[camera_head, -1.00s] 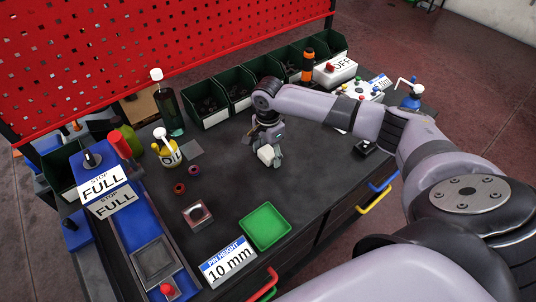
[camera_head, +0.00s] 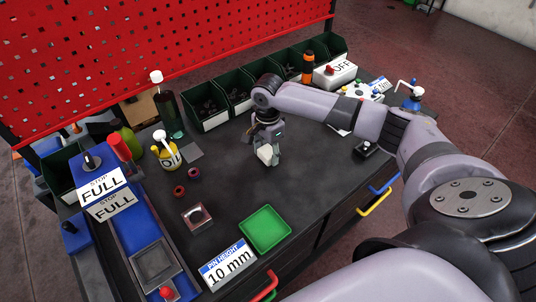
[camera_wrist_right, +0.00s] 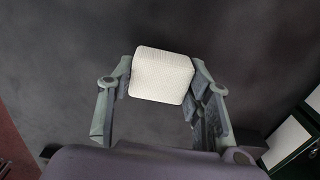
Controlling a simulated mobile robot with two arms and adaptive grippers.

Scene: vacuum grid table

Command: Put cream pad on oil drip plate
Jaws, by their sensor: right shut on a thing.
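The cream pad (camera_head: 265,153) is a pale, rounded block. My right gripper (camera_head: 268,150) is shut on it over the middle of the dark table. In the right wrist view, the pad (camera_wrist_right: 161,76) sits between the two fingers (camera_wrist_right: 160,88). The height of the pad above the table is hard to tell. A thin dark grey square plate (camera_head: 191,150), likely the oil drip plate, lies flat beside the yellow oil can (camera_head: 170,156), to the left of my right gripper. Its visible top is bare. My left gripper is not in view.
Two small dark red rings (camera_head: 186,181) lie between the oil can and a square metal block (camera_head: 197,217). A green tray (camera_head: 265,228) is near the front edge. Green bins (camera_head: 213,116) line the back. The table between gripper and plate is clear.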

